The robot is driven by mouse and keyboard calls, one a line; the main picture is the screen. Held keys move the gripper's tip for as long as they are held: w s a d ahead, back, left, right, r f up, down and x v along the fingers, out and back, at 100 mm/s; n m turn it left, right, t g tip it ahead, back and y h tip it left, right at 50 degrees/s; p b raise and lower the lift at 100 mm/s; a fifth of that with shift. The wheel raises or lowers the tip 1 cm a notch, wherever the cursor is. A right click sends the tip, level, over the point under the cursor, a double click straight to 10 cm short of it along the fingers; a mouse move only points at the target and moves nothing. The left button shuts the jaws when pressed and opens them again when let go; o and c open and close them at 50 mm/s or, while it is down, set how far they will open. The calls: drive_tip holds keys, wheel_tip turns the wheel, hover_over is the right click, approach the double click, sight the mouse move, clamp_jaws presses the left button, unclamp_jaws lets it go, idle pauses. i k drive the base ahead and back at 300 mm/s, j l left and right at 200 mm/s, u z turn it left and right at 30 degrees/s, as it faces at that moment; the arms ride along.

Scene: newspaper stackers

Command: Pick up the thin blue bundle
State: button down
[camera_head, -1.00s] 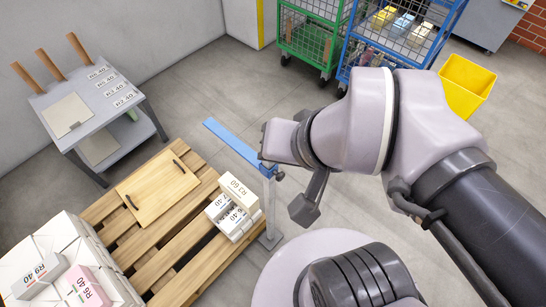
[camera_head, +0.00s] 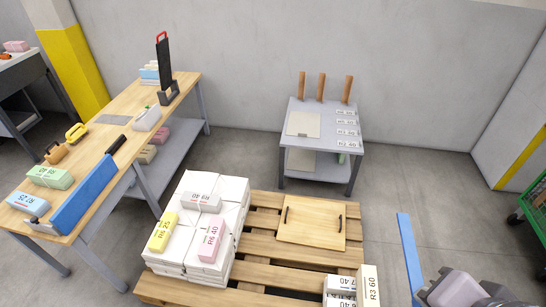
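A blue bundle (camera_head: 28,203) with a white label lies flat on the front left end of the wooden workbench (camera_head: 118,135), beside a green bundle (camera_head: 50,177). It looks low and thin, and its label is too small to read surely. A blue-topped stack (camera_head: 150,73) lies at the bench's far end; I cannot tell whether it is one bundle. The end of my arm, with my gripper (camera_head: 458,289), shows at the lower right edge, far from the blue bundle.
A long blue bar (camera_head: 85,196) stands along the bench's front edge. A pallet (camera_head: 262,246) carries white stacks, with grey, yellow and pink bundles on top, and a wooden board (camera_head: 311,222). A small grey table (camera_head: 321,125) stands behind.

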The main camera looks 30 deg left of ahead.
sight(28, 204)
drive_tip(key=u, duration=2.9)
drive_tip(key=i+j, duration=0.1)
drive_tip(key=i, duration=0.35)
drive_tip(key=i+j+z, duration=0.1)
drive_tip(key=i, duration=0.35)
drive_tip(key=i+j+z, duration=0.1)
drive_tip(key=i, duration=0.35)
drive_tip(key=i+j, duration=0.2)
drive_tip(key=i, duration=0.2)
drive_tip(key=i+j+z, duration=0.35)
drive_tip(key=i+j, duration=0.15)
drive_tip(key=i+j+z, duration=0.2)
drive_tip(key=j, duration=0.15)
drive_tip(key=i+j+z, duration=0.35)
drive_tip(key=j, duration=0.35)
drive_tip(key=i+j+z, duration=0.2)
drive_tip(key=j, duration=0.15)
drive_tip(key=j+z, duration=0.15)
drive_tip(key=j, duration=0.25)
drive_tip(key=i+j+z, duration=0.2)
drive_tip(key=j, duration=0.2)
drive_tip(key=k, duration=0.05)
